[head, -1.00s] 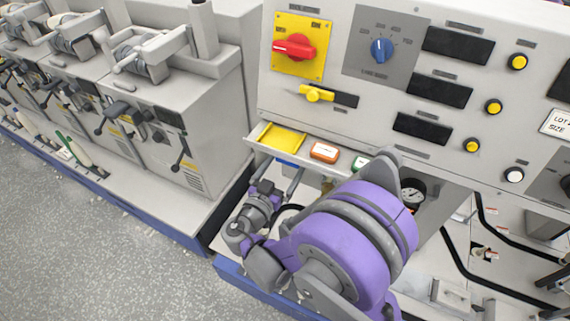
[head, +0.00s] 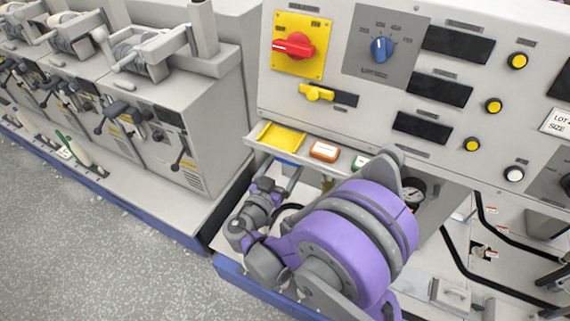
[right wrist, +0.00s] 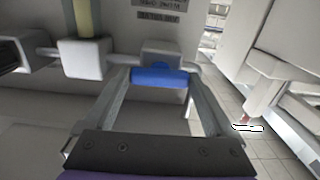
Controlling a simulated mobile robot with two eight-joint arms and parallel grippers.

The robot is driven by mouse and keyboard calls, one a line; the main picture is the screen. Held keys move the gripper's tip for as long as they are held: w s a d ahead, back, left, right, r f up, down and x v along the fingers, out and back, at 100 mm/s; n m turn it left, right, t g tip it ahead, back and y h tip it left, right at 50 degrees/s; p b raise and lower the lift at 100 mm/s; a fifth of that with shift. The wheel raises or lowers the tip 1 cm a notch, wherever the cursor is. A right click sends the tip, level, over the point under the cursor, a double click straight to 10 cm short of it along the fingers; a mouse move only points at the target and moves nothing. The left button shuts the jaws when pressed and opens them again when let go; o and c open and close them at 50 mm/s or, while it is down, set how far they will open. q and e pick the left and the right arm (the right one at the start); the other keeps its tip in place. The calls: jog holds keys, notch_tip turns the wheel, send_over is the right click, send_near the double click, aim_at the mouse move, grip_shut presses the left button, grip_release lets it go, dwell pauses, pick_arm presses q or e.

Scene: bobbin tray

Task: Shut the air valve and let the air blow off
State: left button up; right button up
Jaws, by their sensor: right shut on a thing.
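The blue valve handle (right wrist: 160,76) is in the middle of the right wrist view, in front of a pale block. My right gripper (right wrist: 162,82) is shut on it, with one finger at each end. In the head view a little blue (head: 286,160) shows under the panel's ledge, beside my right gripper (head: 287,177). My purple right arm hides most of the valve area there. A round pressure gauge (head: 413,194) shows partly behind the arm; its reading is too small to tell. My left gripper is not in view.
The control panel above holds a red rotary switch (head: 294,46), a blue knob (head: 382,48) and a yellow lever (head: 317,93). A yellow tray (head: 278,136) and push buttons (head: 324,151) sit on the ledge close above my gripper. Winding machines (head: 170,110) stand left; the floor there is clear.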

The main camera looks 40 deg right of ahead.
jog(key=n+b, duration=0.1)
jog(key=n, duration=0.3)
jog(key=n+b, duration=0.1)
jog(key=n, duration=0.3)
jog(key=shift+n, duration=0.3)
jog(key=n+b, duration=0.1)
jog(key=n, duration=0.3)
jog(key=shift+n, duration=0.3)
jog(key=n, duration=0.4)
jog(key=shift+b, duration=0.4)
jog(key=shift+n, duration=0.3)
jog(key=o, duration=1.1)
jog(key=shift+c, duration=0.2)
